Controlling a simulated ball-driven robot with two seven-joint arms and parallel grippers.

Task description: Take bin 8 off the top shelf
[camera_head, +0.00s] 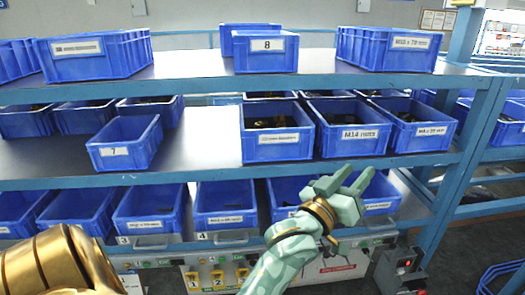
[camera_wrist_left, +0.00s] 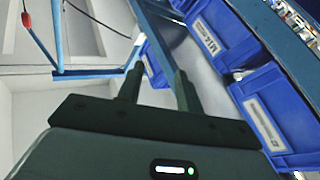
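Bin 8 (camera_head: 266,62), a blue bin with a white label reading 8, stands upright at the front of the top shelf (camera_head: 190,66), near the middle of the head view. Another blue bin stands directly behind it. My left gripper (camera_head: 356,180) is in front of the rack at the height of the lower shelf, below and to the right of bin 8 and apart from it. Its two fingers are spread with nothing between them; the left wrist view also shows them apart (camera_wrist_left: 157,88). My right gripper is not in view.
On the top shelf, labelled blue bins stand left (camera_head: 95,58) and right (camera_head: 388,50) of bin 8, with free shelf on both sides. Bin 7 (camera_head: 125,143) and the M14 nuts bin (camera_head: 350,138) stand on the middle shelf. A blue rack post (camera_head: 465,165) rises at the right.

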